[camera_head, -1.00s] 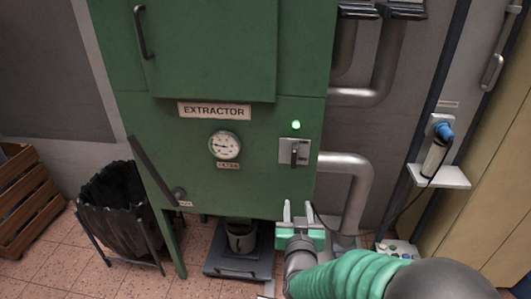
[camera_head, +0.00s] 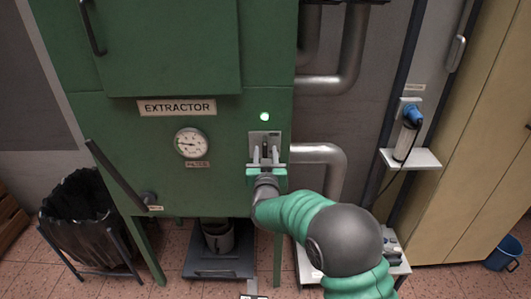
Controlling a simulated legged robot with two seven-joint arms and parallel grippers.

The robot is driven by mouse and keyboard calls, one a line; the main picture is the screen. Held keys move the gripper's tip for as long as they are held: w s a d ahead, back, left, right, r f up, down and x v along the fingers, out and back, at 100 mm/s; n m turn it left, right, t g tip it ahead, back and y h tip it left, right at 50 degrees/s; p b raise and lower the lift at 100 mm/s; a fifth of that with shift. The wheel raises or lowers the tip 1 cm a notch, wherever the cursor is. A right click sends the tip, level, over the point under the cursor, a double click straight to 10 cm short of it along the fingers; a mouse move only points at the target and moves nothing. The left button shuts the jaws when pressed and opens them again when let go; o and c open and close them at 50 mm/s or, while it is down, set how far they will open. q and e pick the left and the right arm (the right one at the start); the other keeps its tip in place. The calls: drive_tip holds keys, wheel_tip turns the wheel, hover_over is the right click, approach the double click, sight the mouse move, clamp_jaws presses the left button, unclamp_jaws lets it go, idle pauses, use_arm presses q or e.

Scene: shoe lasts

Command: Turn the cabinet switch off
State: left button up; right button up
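The green extractor cabinet (camera_head: 110,120) stands in front of me. Its switch (camera_head: 265,138) is a grey plate at the right of the front panel, below a lit green lamp (camera_head: 265,117). My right gripper (camera_head: 265,154) is at the lower part of the switch plate, with its two pale fingers pointing up and apart, one on each side of the dark switch lever. The fingers partly hide the lever, and I cannot tell whether they touch it.
A round gauge (camera_head: 191,143) and a dark slanted lever (camera_head: 115,173) are on the cabinet left of the switch. Grey pipes (camera_head: 325,154) run close to its right. A black bin bag (camera_head: 76,212) stands at the lower left.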

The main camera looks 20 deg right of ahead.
drive_tip(key=shift+w, duration=0.55)
drive_tip(key=shift+s, duration=0.1)
clamp_jaws()
drive_tip(key=m+b, duration=0.1)
drive_tip(key=m, duration=0.1)
drive_tip(key=m+b, duration=0.2)
drive_tip(key=shift+d+f+b, duration=0.15)
drive_tip(key=shift+f+b, duration=0.15)
drive_tip(key=shift+s+d+f+m+b, duration=0.1)
drive_tip(key=shift+m+b, duration=1.85)
drive_tip(key=shift+m, duration=0.4)
drive_tip(key=shift+w+d+f+m+b, duration=0.1)
drive_tip(key=shift+f+m+b, duration=0.05)
drive_tip(key=shift+m+b, duration=2)
drive_tip(key=shift+s+f+m+b, duration=0.1)
drive_tip(key=shift+m+b, duration=1.7)
drive_tip(key=shift+m, duration=0.7)
